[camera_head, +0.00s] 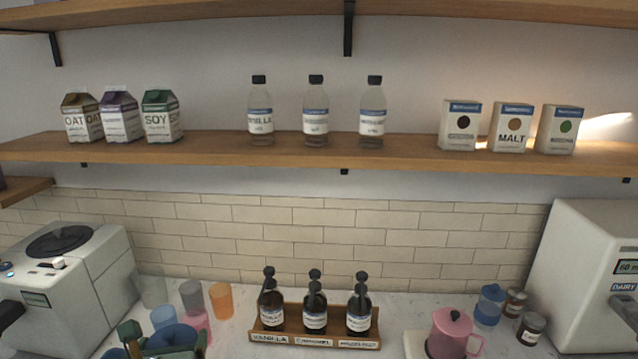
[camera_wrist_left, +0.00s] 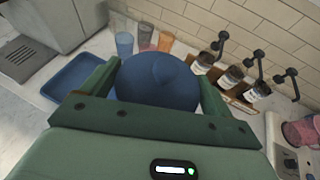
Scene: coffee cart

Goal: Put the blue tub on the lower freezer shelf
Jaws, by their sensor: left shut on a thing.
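The blue tub (camera_wrist_left: 158,78) is a rounded dark blue thing between the two green fingers of my left gripper (camera_wrist_left: 155,88) in the left wrist view. The gripper is shut on it. In the head view the tub (camera_head: 175,336) and my left gripper (camera_head: 163,346) show at the bottom edge, in front of the cups; the lower part of both is cut off. I cannot tell how high the tub is above the counter. No freezer shelf can be made out in either view. My right gripper is not in view.
Several coloured cups (camera_head: 221,300) stand behind the tub. A wooden rack (camera_head: 270,337) with three dark pump bottles is right of it. A white machine (camera_head: 90,270) is at left, a pink pitcher (camera_head: 452,330) at right. A blue tray (camera_wrist_left: 68,82) lies beside the gripper.

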